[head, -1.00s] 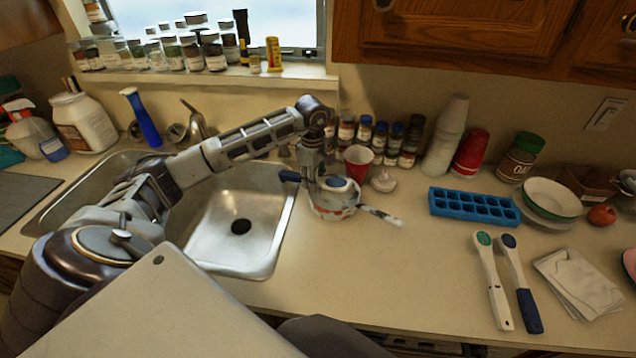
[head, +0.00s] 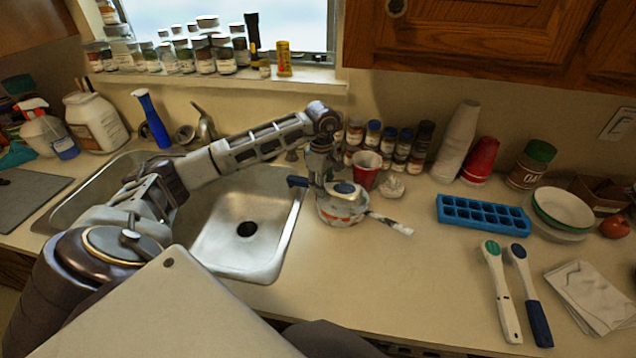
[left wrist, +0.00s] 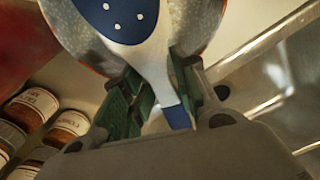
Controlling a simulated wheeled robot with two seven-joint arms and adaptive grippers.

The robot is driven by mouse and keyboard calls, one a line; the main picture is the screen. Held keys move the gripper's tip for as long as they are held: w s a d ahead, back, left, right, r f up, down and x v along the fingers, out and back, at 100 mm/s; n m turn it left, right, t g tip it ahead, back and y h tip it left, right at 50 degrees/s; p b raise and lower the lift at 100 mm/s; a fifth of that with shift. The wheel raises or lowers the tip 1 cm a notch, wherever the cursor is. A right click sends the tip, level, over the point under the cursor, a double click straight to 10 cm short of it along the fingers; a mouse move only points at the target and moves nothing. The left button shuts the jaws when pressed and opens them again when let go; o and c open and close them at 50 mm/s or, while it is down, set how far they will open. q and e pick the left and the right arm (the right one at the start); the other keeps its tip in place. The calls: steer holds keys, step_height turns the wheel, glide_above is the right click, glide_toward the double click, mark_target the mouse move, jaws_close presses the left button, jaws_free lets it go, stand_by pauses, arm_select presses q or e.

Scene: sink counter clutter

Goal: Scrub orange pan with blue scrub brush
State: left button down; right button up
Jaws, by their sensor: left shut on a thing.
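The orange pan (head: 352,215) sits on the counter just right of the sink, its pale speckled handle pointing right. It has orange markings on its outside. My left gripper (head: 320,184) is over the pan's left side, shut on the white neck of a blue-and-white scrub brush (head: 345,188). The brush's blue head lies over the pan, and its blue handle end sticks out left. In the left wrist view, the brush head (left wrist: 115,15) with white dots covers part of the grey speckled pan (left wrist: 82,38), and the fingers (left wrist: 158,95) straddle the neck. Bristle contact is hidden. My right gripper is not in view.
Spice jars (head: 402,150), a red cup (head: 365,170) and a small white item (head: 391,188) stand close behind the pan. The sink (head: 230,255) is left. A blue ice tray (head: 484,217) and two more brushes (head: 503,295) lie right. The counter front of the pan is clear.

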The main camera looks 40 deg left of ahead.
mark_target(330, 185)
arm_select(q)
steer(key=shift+s+d+r, duration=0.1)
steer(key=shift+s+d, duration=0.1)
steer(key=shift+d, duration=0.55)
steer(key=shift+s+d, duration=0.15)
steer(key=shift+d, duration=0.6)
steer(key=shift+a, duration=0.15)
steer(key=shift+w+a, duration=0.1)
steer(key=shift+a, duration=0.05)
steer(key=shift+w+a+r+b, duration=0.1)
steer(key=shift+w+a+b, duration=0.2)
steer(key=shift+a, duration=0.7)
steer(key=shift+w+a+b, duration=0.2)
steer(key=shift+w+a, duration=0.2)
steer(key=shift+a, duration=0.6)
steer(key=shift+d, duration=0.1)
steer(key=shift+s+d+r, duration=0.1)
steer(key=shift+s+d, duration=0.1)
steer(key=shift+d, duration=0.95)
steer(key=shift+s+d, duration=0.2)
steer(key=shift+d, duration=0.9)
steer(key=shift+a, duration=0.15)
steer(key=shift+a+r+b, duration=0.1)
steer(key=shift+a+b, duration=0.25)
steer(key=shift+a, duration=1.9)
steer(key=shift+d, duration=0.1)
